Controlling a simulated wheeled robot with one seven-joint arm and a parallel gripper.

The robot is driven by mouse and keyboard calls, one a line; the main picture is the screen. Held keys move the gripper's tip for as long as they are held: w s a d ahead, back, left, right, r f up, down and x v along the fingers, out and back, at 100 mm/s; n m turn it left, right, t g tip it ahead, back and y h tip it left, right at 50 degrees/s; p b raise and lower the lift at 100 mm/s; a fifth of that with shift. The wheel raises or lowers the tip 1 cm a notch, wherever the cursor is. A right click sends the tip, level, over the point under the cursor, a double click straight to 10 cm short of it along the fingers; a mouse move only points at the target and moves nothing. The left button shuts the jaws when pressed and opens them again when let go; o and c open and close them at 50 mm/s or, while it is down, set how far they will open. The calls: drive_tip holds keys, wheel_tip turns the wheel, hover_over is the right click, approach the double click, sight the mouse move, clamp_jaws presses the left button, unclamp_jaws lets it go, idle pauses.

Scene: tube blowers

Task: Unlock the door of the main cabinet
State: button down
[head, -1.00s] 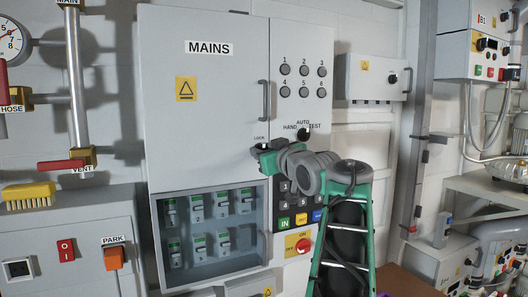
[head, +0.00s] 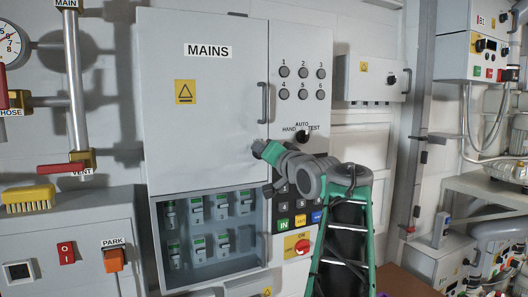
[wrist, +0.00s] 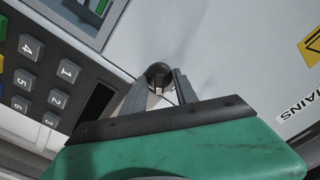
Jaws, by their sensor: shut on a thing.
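The grey main cabinet door (head: 215,105), labelled MAINS, stands closed in the head view. My gripper (head: 258,146) is at the door's lower right corner, where the lock is. In the wrist view, the dark round lock knob (wrist: 158,73) sits between the tips of my gripper (wrist: 160,88), whose fingers are shut on it. In the head view my gripper covers the knob and its label. How far the knob is turned cannot be told.
A vertical door handle (head: 264,102) is above my gripper. The AUTO/HAND/TEST selector (head: 303,135) is to the right. A keypad (wrist: 45,85) lies close beside my gripper. Below is a recessed breaker window (head: 210,228). A red rotary switch (head: 303,247) is lower right.

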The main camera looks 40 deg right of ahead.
drive_tip(key=shift+m+p, duration=1.15)
drive_tip(key=shift+m, duration=2.45)
drive_tip(key=shift+f, duration=0.1)
drive_tip(key=c, duration=0.9)
unclamp_jaws()
drive_tip(key=shift+c, duration=0.2)
drive_tip(key=b+v, duration=0.2)
drive_tip(key=v, duration=0.5)
drive_tip(key=shift+s+b, duration=0.3)
drive_tip(key=shift+s, duration=0.1)
drive_tip(key=shift+a, duration=0.15)
